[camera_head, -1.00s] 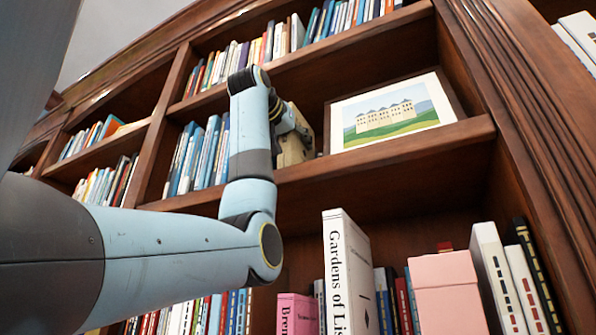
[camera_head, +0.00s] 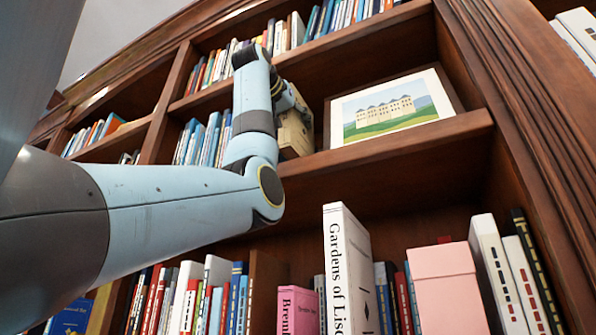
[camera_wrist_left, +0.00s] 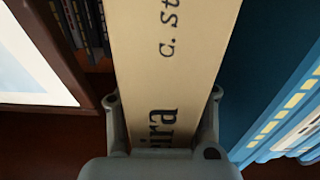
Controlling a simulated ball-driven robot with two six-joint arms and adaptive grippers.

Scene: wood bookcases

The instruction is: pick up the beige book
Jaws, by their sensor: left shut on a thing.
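The beige book (camera_head: 294,138) is on the middle shelf level, between the row of blue books and the framed picture. Its spine, with dark lettering, fills the middle of the left wrist view (camera_wrist_left: 178,60). My left gripper (camera_head: 289,103) is shut on this book, with one finger on each side of the spine in the left wrist view (camera_wrist_left: 163,112). My left arm hides part of the book in the head view. I cannot tell whether the book's bottom touches the shelf. My right gripper is not in view.
A framed picture (camera_head: 392,108) stands close to the right of the book. Blue books (camera_head: 205,140) stand to its left. The shelf board (camera_head: 390,158) runs below. A tall white book (camera_head: 345,270) and a pink box (camera_head: 446,290) stand on the lower shelf.

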